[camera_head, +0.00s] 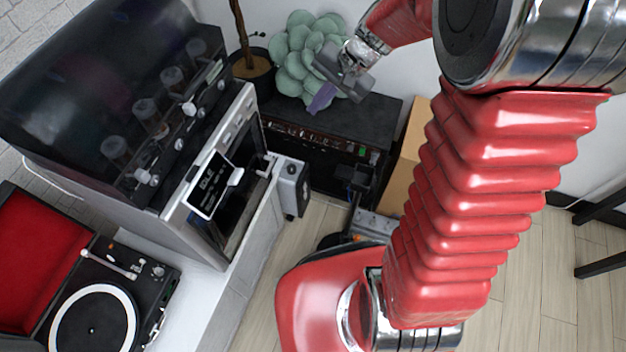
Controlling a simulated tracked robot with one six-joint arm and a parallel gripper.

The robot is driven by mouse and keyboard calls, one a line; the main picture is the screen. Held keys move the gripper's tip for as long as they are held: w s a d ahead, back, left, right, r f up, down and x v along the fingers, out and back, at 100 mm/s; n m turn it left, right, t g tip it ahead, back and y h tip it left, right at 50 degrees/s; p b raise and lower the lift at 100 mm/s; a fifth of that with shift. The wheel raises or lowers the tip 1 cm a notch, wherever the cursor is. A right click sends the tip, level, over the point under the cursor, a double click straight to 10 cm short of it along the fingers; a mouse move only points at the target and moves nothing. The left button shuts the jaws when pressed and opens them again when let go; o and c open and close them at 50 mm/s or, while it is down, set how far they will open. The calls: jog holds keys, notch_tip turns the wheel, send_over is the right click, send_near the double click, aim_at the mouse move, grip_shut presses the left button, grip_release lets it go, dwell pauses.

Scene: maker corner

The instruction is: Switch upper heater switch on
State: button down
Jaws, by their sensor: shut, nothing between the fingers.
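A small grey heater-like box (291,186) stands on the floor between the metal-fronted machine and the black cabinet. Small dark marks show on its narrow face, but they are too small to tell which is the upper switch or how it is set. My gripper (321,98) is shut and empty, its purple-grey fingertips pointing down and left. In the picture it is above and to the right of the grey box, clearly apart from it, in front of the green plant.
The black cabinet (285,122) with small coloured lights stands below the green plant (296,55). The metal-fronted machine (208,190) and a record player (95,325) are at left. A cardboard-coloured panel (408,150) stands right. Wooden floor (535,290) is open at lower right.

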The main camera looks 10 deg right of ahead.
aim_at(305, 187)
jog(key=w+d+f+m+t+y, duration=0.1)
jog(key=w+d+f+m, duration=0.25)
jog(key=f, duration=0.85)
jog(key=w+d+f+m+y, duration=0.25)
jog(key=w+f+m, duration=0.25)
jog(key=f, duration=0.8)
jog(key=s+d+f+m, duration=0.1)
jog(key=s+f+m, duration=0.1)
jog(key=f, duration=0.6)
jog(key=s+d+f+m+t, duration=0.1)
jog(key=s+f+m, duration=0.1)
jog(key=f, duration=0.7)
jog(key=s+d+f+m+h, duration=0.1)
jog(key=f+m, duration=0.3)
jog(key=f, duration=0.5)
jog(key=shift+s+d+t, duration=0.3)
jog(key=shift+s+d, duration=0.25)
jog(key=shift+s, duration=0.05)
jog(key=shift+a+f, duration=0.1)
jog(key=w+a+r+x, duration=0.1)
jog(key=x, duration=1.2)
jog(key=shift+a+r, duration=0.2)
jog(key=shift+r, duration=0.15)
